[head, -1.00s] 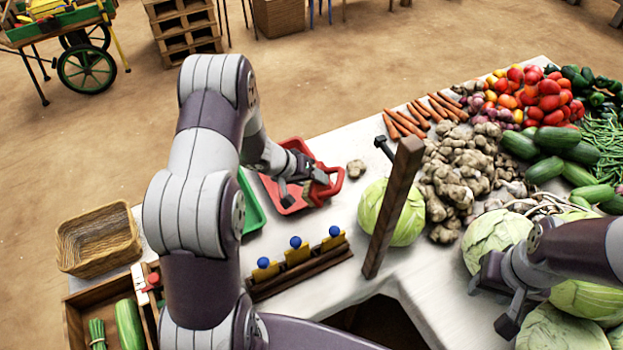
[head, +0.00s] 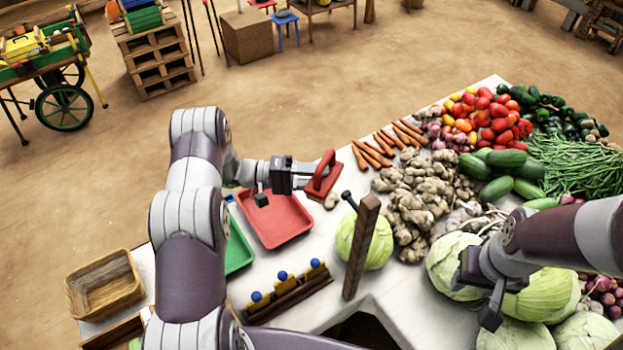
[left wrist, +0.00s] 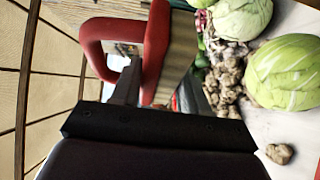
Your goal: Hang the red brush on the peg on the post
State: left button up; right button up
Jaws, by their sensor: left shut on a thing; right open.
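The red brush (head: 323,175) is held in my left gripper (head: 308,174), raised above the table beside the red tray. In the left wrist view the brush (left wrist: 157,50) shows its red looped handle and pale bristles, with the jaws at the handle. The wooden post (head: 361,248) stands upright at the table's front edge, right of the brush and nearer to me. A dark peg (head: 349,200) sticks out near its top, toward the upper left. The peg is bare. My right gripper (head: 483,295) is open and empty by the cabbages at the right.
The red tray (head: 275,219) is empty, with a green tray (head: 238,247) beside it. A cabbage (head: 377,240) sits right behind the post. A rack with blue knobs (head: 287,293) stands at the front. Ginger (head: 410,190) and other vegetables fill the right side.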

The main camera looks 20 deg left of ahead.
pick_arm(q)
jog(key=shift+s+d+p, duration=0.35)
jog(key=shift+d+p, duration=0.05)
jog(key=s+d+f+p, duration=0.2)
jog(key=s+d+p, duration=0.1)
jog(key=s+d, duration=0.3)
jog(key=shift+d+p, duration=0.3)
jog(key=shift+p, duration=0.05)
jog(key=shift+s+d, duration=0.1)
jog(key=shift+s, duration=0.05)
grip_shut()
jog(key=o, duration=1.2)
grip_release()
jog(key=shift+d, duration=0.1)
jog(key=shift+c, duration=0.2)
jog(key=shift+o, duration=0.7)
jog(key=shift+d+r, duration=0.1)
jog(key=shift+d, duration=0.2)
